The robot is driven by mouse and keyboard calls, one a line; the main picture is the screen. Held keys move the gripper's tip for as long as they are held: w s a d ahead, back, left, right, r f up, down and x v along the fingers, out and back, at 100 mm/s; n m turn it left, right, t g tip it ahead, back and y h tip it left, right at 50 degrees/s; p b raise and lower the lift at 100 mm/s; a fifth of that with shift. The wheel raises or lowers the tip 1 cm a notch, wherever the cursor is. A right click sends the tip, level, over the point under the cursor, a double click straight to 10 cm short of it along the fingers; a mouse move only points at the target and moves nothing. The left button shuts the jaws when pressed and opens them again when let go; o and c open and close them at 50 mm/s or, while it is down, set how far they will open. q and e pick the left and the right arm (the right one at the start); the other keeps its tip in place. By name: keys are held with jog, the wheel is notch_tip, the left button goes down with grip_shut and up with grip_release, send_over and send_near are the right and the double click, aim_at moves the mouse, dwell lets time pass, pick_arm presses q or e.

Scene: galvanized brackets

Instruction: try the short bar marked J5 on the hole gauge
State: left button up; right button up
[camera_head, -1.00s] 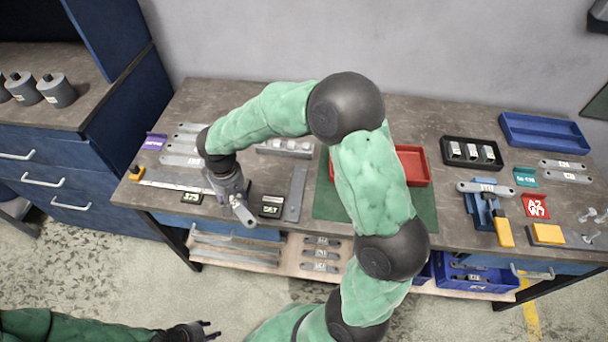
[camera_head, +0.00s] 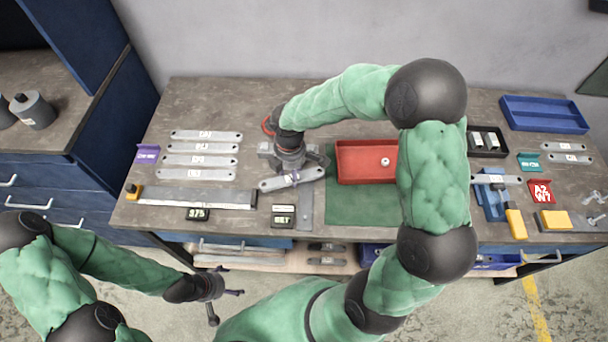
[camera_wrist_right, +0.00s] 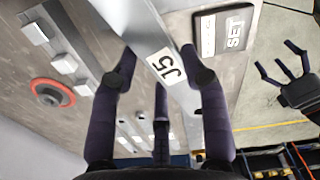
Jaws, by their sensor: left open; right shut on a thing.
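The short bar marked J5 (camera_wrist_right: 162,65) is between the fingers of my right gripper (camera_wrist_right: 160,75), which is shut on it. In the head view my right gripper (camera_head: 292,172) hides much of that spot. My left gripper (camera_head: 224,297) is open and empty, in front of the table and below its top.
A black block (camera_head: 283,215) and an upright-lying steel strip (camera_head: 305,208) are close to the held bar. Several labelled bars (camera_head: 200,160) and a long rule (camera_head: 200,196) lie to the left. A red tray (camera_head: 365,165) on a green mat (camera_head: 355,207) is to the right.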

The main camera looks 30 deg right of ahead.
aim_at(302, 179)
jog(key=n, duration=0.2)
jog(key=s+d+n, duration=0.1)
jog(key=n, duration=0.1)
jog(key=n+p, duration=0.1)
jog(key=n, duration=0.2)
jog(key=shift+s+d, duration=0.15)
jog(key=shift+s, duration=0.1)
jog(key=n, duration=0.3)
jog(key=s+n, duration=0.1)
jog(key=shift+d+p, duration=0.35)
jog(key=n, duration=0.3)
jog(key=shift+s+d+f, duration=0.15)
jog(key=shift+s+d, duration=0.05)
jog(key=shift+s, duration=0.1)
jog(key=shift+f, duration=0.1)
jog(key=shift+f+b, duration=2)
jog(key=shift+b, duration=0.15)
jog(key=shift+p, duration=0.35)
jog(key=shift+f+b, duration=0.95)
jog(key=shift+f, duration=0.55)
